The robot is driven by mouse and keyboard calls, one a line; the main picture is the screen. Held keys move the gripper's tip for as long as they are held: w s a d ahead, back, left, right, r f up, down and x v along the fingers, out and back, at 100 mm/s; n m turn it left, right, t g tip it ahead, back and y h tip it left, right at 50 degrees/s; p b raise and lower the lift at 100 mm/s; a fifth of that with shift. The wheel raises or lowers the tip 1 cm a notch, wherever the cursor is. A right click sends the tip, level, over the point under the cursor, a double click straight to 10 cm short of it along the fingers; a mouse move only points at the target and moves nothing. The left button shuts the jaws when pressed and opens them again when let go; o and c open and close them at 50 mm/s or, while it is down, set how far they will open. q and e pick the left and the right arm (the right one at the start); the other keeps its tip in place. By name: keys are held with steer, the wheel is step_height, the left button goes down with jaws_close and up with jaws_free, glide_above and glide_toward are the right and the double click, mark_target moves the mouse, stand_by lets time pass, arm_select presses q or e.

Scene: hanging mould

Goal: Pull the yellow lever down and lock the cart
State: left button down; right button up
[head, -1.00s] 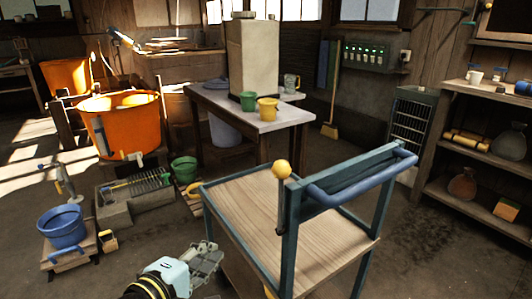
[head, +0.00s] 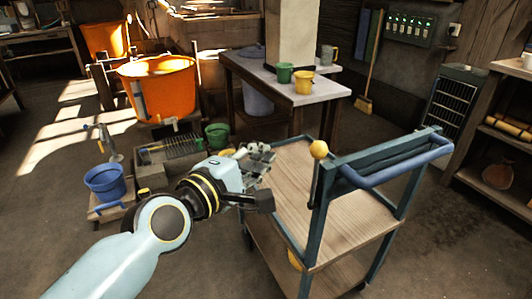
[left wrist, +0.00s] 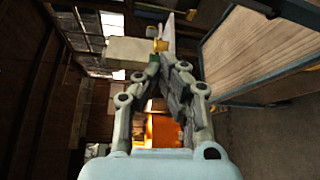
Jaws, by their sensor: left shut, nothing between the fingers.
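The cart (head: 345,217) has a wooden top, a blue-green frame and a blue push handle (head: 395,171). The lever is a dark upright rod with a yellow ball knob (head: 318,149), standing at the cart's near side post. My left gripper (head: 265,152) is shut and empty, left of the knob and apart from it, near the cart's far left edge. In the left wrist view its fingers (left wrist: 168,66) come together at the tips, and the cart's wooden top (left wrist: 250,45) shows at right. A yellow part (head: 295,260) shows low on the cart, partly hidden. My right gripper is out of view.
A table (head: 290,85) with a green cup (head: 285,73) and a yellow cup (head: 304,83) stands behind the cart. An orange tub (head: 158,90) and a blue bucket (head: 104,183) stand left. Shelves (head: 498,150) stand at right. The floor between cart and shelves is clear.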

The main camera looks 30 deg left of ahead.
mark_target(315, 178)
arm_select(q)
steer(key=w+d, duration=0.4)
steer(key=w, duration=0.2)
steer(key=shift+d, duration=0.25)
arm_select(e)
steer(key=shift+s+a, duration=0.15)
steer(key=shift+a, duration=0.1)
arm_select(q)
steer(key=shift+s, duration=0.1)
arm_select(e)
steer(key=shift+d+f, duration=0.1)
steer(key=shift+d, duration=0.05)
